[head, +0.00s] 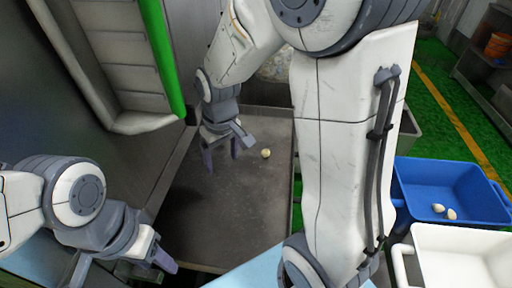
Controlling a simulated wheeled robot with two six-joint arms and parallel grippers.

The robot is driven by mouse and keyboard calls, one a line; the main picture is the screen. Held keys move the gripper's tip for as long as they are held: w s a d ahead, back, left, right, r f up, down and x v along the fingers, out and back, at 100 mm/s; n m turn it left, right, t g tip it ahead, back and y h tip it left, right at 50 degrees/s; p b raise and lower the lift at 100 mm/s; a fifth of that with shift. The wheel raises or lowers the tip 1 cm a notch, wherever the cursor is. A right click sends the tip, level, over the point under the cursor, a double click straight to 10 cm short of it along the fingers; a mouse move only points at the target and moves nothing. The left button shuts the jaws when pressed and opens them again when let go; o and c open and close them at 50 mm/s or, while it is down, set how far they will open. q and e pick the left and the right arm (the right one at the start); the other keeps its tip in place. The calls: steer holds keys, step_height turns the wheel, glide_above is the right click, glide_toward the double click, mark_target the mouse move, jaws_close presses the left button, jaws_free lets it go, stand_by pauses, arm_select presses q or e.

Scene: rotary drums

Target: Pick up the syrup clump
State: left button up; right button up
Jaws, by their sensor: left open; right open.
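A small pale round clump (266,153), which looks like the syrup clump, lies on the dark grey metal surface (240,205) in the middle of the head view. My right gripper (222,164) is open and empty above that surface, a little to the left of the clump and apart from it. My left gripper (122,270) is open at the lower left, well away from the clump, with nothing seen between its fingers.
A blue bin (425,172) at the right holds two pale clumps (445,212). A white bin (455,245) stands in front of it. A drum opening with a green edge (163,55) rises at the upper left. My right arm hides much of the centre.

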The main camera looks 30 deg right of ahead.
steer(key=w+d+f, duration=0.2)
steer(key=w+d, duration=0.3)
steer(key=w, duration=0.1)
steer(key=m+g+b, duration=0.1)
steer(key=m, duration=0.1)
glide_above(266, 151)
steer(key=f, duration=1.3)
steer(key=shift+a, duration=0.4)
steer(key=shift+d+f, duration=0.2)
steer(key=shift+f, duration=1.3)
steer(key=shift+d+f, duration=0.2)
steer(key=shift+f, duration=1.3)
jaws_close()
steer(key=shift+r, duration=0.1)
